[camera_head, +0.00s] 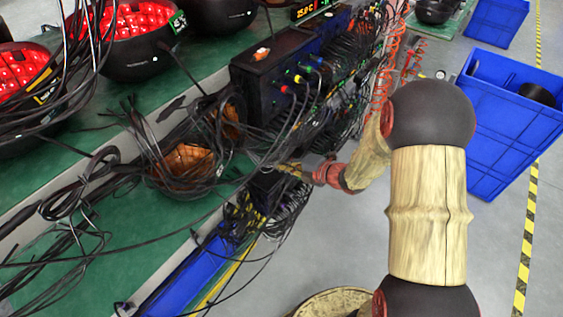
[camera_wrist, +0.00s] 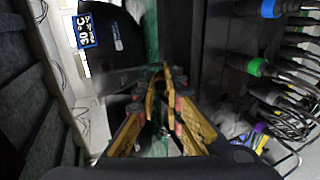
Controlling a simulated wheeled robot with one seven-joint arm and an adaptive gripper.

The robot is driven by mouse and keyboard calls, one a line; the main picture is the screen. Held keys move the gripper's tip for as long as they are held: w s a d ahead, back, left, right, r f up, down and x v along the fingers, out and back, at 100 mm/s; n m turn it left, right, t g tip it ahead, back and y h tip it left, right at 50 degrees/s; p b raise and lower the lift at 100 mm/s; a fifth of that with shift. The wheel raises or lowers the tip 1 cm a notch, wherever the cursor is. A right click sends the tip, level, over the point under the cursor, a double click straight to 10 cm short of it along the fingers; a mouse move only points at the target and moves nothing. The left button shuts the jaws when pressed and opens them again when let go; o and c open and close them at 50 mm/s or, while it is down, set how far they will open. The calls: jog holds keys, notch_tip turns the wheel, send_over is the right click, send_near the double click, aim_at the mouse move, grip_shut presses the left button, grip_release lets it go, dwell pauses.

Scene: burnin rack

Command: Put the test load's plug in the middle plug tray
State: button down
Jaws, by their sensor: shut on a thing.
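My gripper (camera_head: 285,168) reaches in beside the black rack unit (camera_head: 265,85), low among its cables. In the wrist view its yellow fingers (camera_wrist: 168,78) are closed together on a small thing, which is mostly hidden between the fingertips. I cannot make out whether it is the test load's plug. Several plugs with green, blue and purple collars (camera_wrist: 258,67) sit at the right of the wrist view, apart from the fingers. A long blue tray (camera_head: 190,272) runs along the bench's lower edge, partly covered by cables. I cannot tell which tray is the middle one.
Loose black cables and an orange-filled basket (camera_head: 185,160) crowd the green bench (camera_head: 130,235). Black bowls with red lit contents (camera_head: 135,25) stand behind. Blue crates (camera_head: 500,125) stand on the floor at right. A black labelled body (camera_wrist: 112,45) is close left of the fingers in the wrist view.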

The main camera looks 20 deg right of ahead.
jog(key=c, duration=1.8)
grip_release()
jog(key=shift+c, duration=0.2)
